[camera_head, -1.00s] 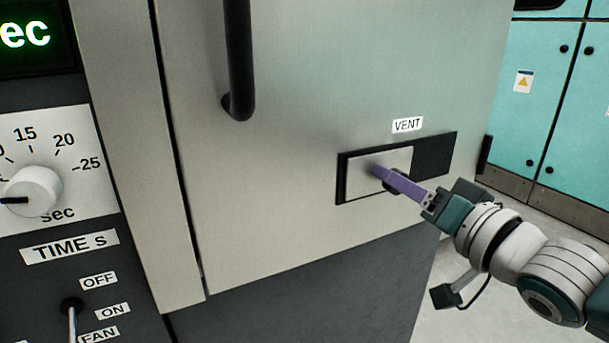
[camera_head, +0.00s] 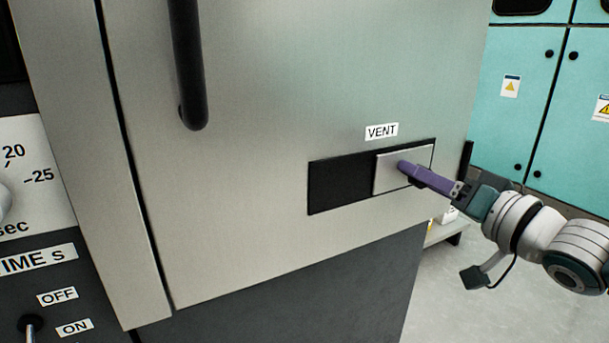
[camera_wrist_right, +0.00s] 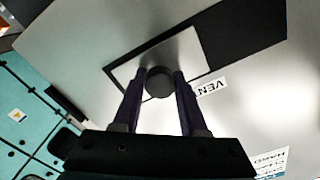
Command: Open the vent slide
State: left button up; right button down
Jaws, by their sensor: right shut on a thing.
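The vent slide (camera_head: 389,178) is a light metal plate under the VENT label (camera_head: 381,131). It sits at the right end of its dark recess (camera_head: 338,186), and the left part of the recess is bare and black. My right gripper (camera_head: 405,167) reaches in from the right with its purple fingers at the plate. In the right wrist view, its two fingers (camera_wrist_right: 159,84) stand on either side of the round dark knob (camera_wrist_right: 159,81) of the slide and are shut on it. My left gripper is not in view.
A black door handle (camera_head: 188,70) hangs on the grey cabinet door, left of the vent. A dial panel and switches (camera_head: 31,325) are at the far left.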

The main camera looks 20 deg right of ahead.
jog(key=shift+d, duration=0.45)
jog(key=shift+a+f, duration=0.1)
jog(key=shift+a, duration=0.1)
jog(key=c, duration=0.9)
grip_release()
jog(key=o, duration=0.5)
jog(key=shift+d, duration=0.2)
jog(key=shift+c, duration=0.2)
jog(key=shift+a, duration=0.15)
jog(key=s+p, duration=0.4)
jog(key=s, duration=0.6)
jog(key=shift+d, duration=0.4)
